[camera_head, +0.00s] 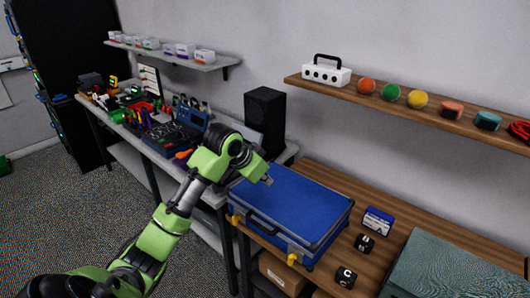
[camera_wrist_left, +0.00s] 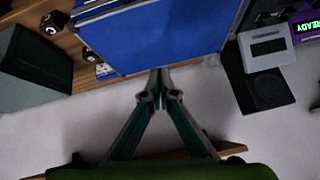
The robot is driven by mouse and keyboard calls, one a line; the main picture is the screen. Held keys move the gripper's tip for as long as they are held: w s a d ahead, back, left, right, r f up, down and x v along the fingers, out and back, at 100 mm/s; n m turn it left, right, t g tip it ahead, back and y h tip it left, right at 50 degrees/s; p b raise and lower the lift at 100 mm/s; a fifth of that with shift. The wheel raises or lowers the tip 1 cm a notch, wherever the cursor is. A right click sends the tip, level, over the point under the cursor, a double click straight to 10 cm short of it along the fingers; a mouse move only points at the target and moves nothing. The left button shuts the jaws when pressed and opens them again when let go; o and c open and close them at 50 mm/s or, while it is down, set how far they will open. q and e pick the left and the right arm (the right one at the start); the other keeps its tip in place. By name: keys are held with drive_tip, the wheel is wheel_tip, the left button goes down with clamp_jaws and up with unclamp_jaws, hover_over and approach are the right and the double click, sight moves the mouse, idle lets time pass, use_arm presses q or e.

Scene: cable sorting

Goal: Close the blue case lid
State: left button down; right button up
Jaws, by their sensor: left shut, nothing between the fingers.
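The blue case (camera_head: 293,208) with a silver rim sits on the wooden table in the head view. Its lid looks down and lies roughly flat over the body; whether a thin gap is left at the rim I cannot tell. The front carries a handle and yellow-orange latches (camera_head: 292,259). My left gripper (camera_head: 267,180) is shut and empty at the far left part of the lid. In the left wrist view the shut fingertips (camera_wrist_left: 160,75) are at the edge of the blue lid (camera_wrist_left: 165,35); contact is unclear. My right gripper is not in view.
Black cubes (camera_head: 346,276), a small blue-and-white box (camera_head: 377,220) and a grey-green case (camera_head: 455,265) lie to the right of the blue case. A black speaker (camera_head: 265,120) stands behind. A wooden shelf (camera_head: 430,113) with colored balls hangs above. A cluttered workbench stands left.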

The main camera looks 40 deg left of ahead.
use_arm(q)
drive_tip(key=w+a+r+t, duration=0.25)
drive_tip(key=a+r, duration=0.35)
drive_tip(key=r, duration=0.6)
drive_tip(key=w+f+p, duration=0.5)
drive_tip(key=f+p, duration=0.1)
drive_tip(key=f, duration=0.4)
drive_tip(key=shift+w+a+n+g, duration=0.35)
drive_tip(key=shift+w+n, duration=0.05)
drive_tip(key=shift+f, duration=0.1)
